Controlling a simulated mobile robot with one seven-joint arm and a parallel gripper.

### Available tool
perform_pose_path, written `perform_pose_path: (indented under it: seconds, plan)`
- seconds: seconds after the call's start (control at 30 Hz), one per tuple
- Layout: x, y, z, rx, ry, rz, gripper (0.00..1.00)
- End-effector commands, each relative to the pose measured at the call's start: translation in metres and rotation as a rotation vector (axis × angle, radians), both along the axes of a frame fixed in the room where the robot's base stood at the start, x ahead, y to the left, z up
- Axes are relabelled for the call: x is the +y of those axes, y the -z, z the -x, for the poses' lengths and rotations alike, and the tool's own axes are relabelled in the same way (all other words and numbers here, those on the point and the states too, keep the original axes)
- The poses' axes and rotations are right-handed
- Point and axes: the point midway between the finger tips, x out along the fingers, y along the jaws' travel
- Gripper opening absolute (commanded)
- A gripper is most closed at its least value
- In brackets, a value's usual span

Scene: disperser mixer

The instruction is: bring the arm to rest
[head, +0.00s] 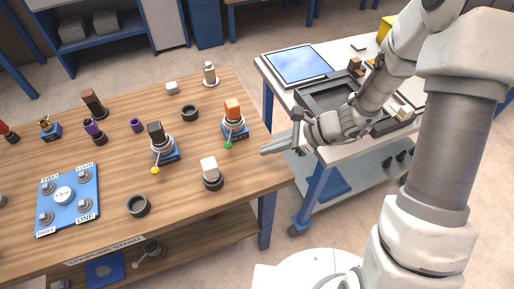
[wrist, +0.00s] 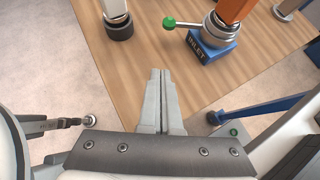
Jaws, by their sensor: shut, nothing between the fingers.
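My gripper (head: 280,148) is at the right end of the wooden table (head: 185,203) in the head view, with my arm reaching in from the right. In the wrist view my gripper (wrist: 161,72) points at the table's corner; its two fingers are closed together and hold nothing. A coupling with an orange top (head: 233,112) and a green-ended lever stands on a blue base, left of my gripper. In the wrist view its blue base (wrist: 211,48) is marked INLET. The fingers look apart from it.
Several couplings, dark rings (head: 138,205) and a blue panel (head: 67,201) with knobs cover the wooden table. A white-topped piece (head: 211,174) stands near its right edge. To the right is a wheeled cart (head: 322,165) with a dark tray. A floor gap separates table and cart.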

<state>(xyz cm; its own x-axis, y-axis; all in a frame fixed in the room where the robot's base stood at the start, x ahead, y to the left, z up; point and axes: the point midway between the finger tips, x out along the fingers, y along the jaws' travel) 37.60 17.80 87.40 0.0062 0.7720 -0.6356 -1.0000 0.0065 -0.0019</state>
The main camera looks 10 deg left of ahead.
Motion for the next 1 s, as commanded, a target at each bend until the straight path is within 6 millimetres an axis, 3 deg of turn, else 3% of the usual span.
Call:
perform_pose_path:
  seconds: [0.1, 0.33, 0.77, 1.0]
  plan:
    - [-0.022, -0.021, 0.003, -0.002, 0.002, 0.001, 0.00]
    - [-0.047, -0.041, 0.008, 0.000, 0.000, 0.000, 0.00]
    - [-0.053, -0.050, 0.011, -0.017, -0.020, 0.008, 0.00]
    - [-0.061, -0.099, 0.030, -0.217, -0.233, 0.114, 0.00]
